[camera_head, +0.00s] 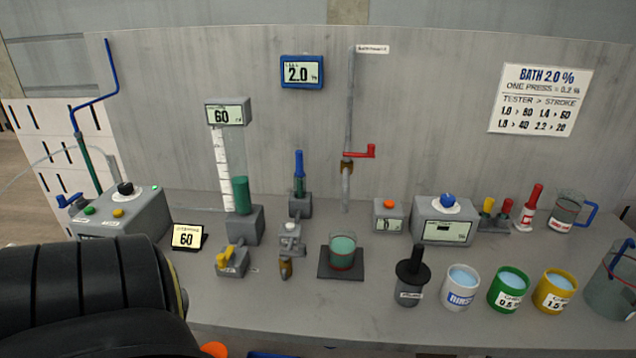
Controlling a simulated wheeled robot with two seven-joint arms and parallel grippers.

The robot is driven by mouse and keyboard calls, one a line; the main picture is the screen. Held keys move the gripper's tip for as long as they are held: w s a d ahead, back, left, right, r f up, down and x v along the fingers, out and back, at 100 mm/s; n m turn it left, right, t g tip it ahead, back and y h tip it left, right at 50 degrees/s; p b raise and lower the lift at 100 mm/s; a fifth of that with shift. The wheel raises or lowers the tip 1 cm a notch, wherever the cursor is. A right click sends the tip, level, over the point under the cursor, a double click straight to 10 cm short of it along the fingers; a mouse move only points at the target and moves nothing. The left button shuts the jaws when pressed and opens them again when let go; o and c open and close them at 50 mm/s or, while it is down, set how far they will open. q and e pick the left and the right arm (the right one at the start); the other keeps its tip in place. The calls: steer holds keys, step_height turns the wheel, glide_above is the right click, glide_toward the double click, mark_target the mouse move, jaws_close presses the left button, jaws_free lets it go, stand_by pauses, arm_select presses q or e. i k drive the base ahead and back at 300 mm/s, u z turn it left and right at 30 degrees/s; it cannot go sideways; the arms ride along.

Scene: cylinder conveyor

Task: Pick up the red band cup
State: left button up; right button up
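A clear glass cup (342,258) with green liquid stands upright on a dark square pad (327,274) near the middle of the bench. My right gripper is not in view.
A black-handled plunger (409,291), a white cup (460,289), a green cup (508,290) and a yellow cup (555,292) stand to the right. A small valve (286,266) is just left of the pad.

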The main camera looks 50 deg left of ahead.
mark_target(342, 241)
steer(key=u, duration=1.45)
steer(key=i, duration=0.2)
steer(key=u, duration=0.15)
